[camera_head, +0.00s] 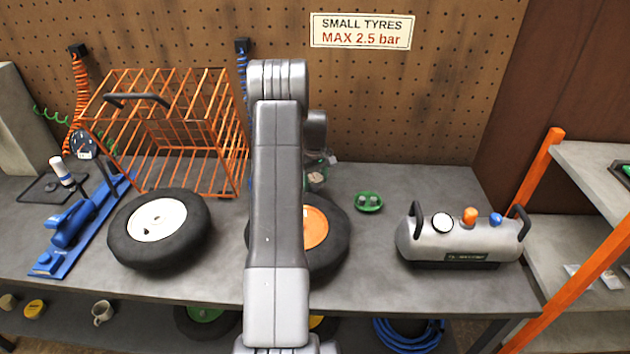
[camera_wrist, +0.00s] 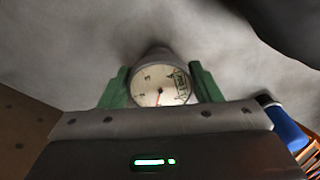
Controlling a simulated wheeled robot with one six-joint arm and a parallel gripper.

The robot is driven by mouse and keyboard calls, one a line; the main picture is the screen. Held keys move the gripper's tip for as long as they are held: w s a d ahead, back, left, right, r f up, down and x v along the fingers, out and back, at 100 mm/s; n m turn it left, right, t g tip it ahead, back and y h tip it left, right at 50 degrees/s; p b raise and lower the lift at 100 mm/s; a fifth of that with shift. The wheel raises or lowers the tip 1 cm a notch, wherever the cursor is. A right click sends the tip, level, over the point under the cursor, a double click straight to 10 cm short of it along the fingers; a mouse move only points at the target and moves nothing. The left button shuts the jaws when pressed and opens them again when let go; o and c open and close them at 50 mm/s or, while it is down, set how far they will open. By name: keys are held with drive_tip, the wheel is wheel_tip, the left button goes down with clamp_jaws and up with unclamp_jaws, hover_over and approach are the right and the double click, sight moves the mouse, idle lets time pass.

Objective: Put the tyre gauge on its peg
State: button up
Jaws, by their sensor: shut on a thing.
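My gripper shows in the wrist view (camera_wrist: 160,90), with its green fingers on both sides of a round dial gauge (camera_wrist: 160,86). The gauge has a white face, black marks and a red needle, and the face is turned to the wrist camera. The fingers are shut on it. In the head view my arm hides most of the gripper; only a small green and grey part (camera_head: 318,172) shows at the arm's right edge, above the bench. Two black brackets with coiled hoses, one orange (camera_head: 79,75) and one blue (camera_head: 242,68), are on the pegboard. I cannot tell which peg is the gauge's.
An orange wire cage (camera_head: 205,125), two wheels (camera_head: 118,228) (camera_head: 338,240), a blue tool (camera_head: 72,222), a green dish (camera_head: 368,201) and a silver tank (camera_head: 455,242) are on the bench. An orange-framed shelf (camera_head: 590,270) stands right. Bare pegboard (camera_head: 420,110) lies below the sign.

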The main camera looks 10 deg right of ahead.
sight(315, 178)
drive_tip(key=shift+f+b, duration=0.45)
drive_tip(key=shift+f, duration=0.2)
drive_tip(key=o, duration=0.9)
drive_tip(key=shift+c, duration=0.2)
drive_tip(key=shift+r, duration=0.15)
drive_tip(key=shift+r+p, duration=2.8)
drive_tip(key=shift+r, duration=2.65)
drive_tip(key=shift+f, duration=0.1)
drive_tip(key=shift+f+b, duration=2.3)
drive_tip(key=shift+f, duration=2.1)
